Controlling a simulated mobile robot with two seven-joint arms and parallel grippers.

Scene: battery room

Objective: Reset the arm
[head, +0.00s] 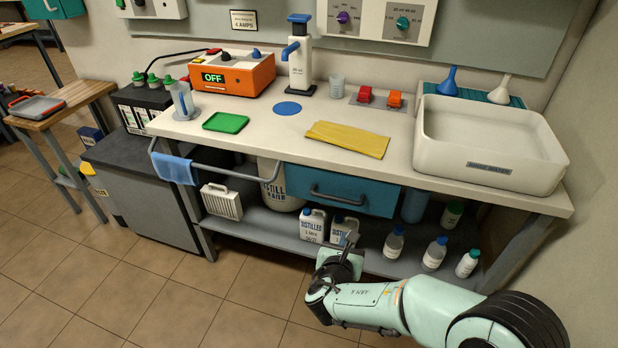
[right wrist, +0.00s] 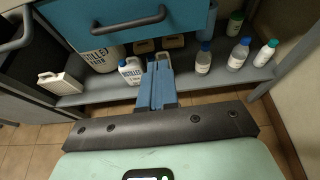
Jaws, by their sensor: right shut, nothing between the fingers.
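My right arm reaches in from the lower right of the head view. Its gripper (head: 350,238) is in front of the bench's lower shelf, below the teal drawer (head: 315,184). In the right wrist view the two fingers (right wrist: 161,66) are together with nothing between them. They appear in front of the white bottles on the shelf; whether they touch anything is not clear, but a gap seems likely. The drawer's dark handle (right wrist: 120,22) shows above the fingers there. My left arm and gripper are not in view.
The bench top (head: 300,165) holds an orange charger (head: 232,76) reading OFF, a yellow cloth (head: 347,139), a green tray (head: 226,122) and a white basin (head: 488,178). The lower shelf (head: 265,228) holds several bottles and jugs. The tiled floor (head: 200,305) in front is clear.

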